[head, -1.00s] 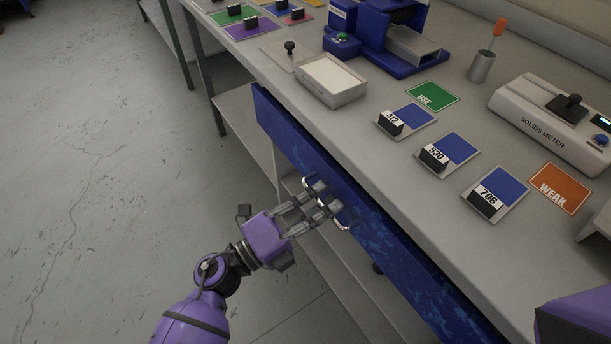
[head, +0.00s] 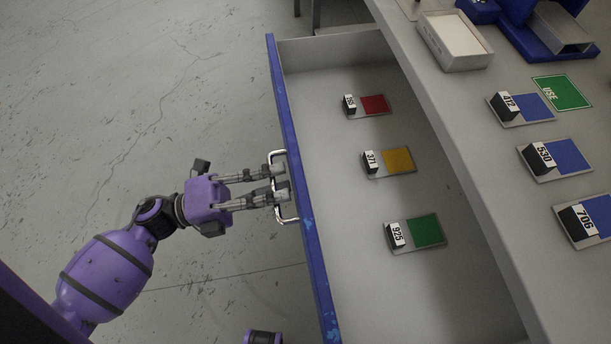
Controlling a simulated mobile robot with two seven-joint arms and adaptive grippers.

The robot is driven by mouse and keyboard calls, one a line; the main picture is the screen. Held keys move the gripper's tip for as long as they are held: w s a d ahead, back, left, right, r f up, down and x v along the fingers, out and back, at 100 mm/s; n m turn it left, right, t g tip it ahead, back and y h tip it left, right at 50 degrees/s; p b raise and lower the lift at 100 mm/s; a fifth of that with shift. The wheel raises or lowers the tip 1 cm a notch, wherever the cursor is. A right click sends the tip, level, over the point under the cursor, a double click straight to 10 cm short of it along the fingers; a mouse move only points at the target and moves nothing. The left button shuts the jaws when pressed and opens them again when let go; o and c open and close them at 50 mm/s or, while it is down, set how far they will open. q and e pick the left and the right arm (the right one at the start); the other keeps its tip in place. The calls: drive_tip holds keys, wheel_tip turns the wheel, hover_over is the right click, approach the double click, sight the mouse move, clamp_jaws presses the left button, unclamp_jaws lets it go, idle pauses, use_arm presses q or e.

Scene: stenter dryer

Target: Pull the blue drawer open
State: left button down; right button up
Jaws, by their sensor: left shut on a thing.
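The blue drawer (head: 284,110) stands pulled well out from under the worktop, so its pale grey inside shows. Its metal handle (head: 293,219) sits on the outer side of the blue front. My left gripper (head: 280,182) comes in from the left and is shut on the handle, with its fingertips at the bar and close to the blue front. The fingertips hide the middle of the handle. My right gripper is not in view.
Inside the drawer lie a red sample card (head: 374,104), a yellow one (head: 397,159) and a green one (head: 426,229). The worktop (head: 470,130) on the right holds blue cards and a white tray (head: 455,38). Bare floor lies left of the drawer.

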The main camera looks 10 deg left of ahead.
use_arm(q)
drive_tip(key=shift+r+v, duration=0.15)
drive_tip(key=shift+v, duration=0.5)
drive_tip(key=shift+r+v, duration=0.1)
drive_tip(key=shift+v, duration=0.55)
drive_tip(key=c, duration=2.1)
unclamp_jaws()
drive_tip(key=v, duration=1.2)
drive_tip(key=shift+a, duration=0.1)
